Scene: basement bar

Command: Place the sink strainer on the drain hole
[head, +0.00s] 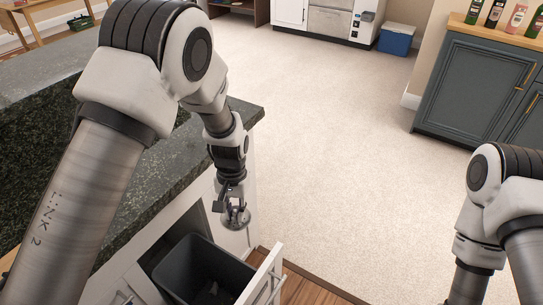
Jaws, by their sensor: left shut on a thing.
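My left gripper (229,197) points down and is shut on the sink strainer (238,219), a small round metallic disc. The gripper holds it in the air off the counter's edge, above the opened drawer area. The sink and its drain hole cannot be made out in this view; my left arm covers much of the counter. My right arm comes in at the right, and its gripper is outside the picture.
The dark granite counter (190,165) runs along the left. Below it, an open pull-out drawer (264,276) holds a black bin (196,262). A dark cabinet (463,88) with bottles stands at the right back. The pale carpet (340,150) between is clear.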

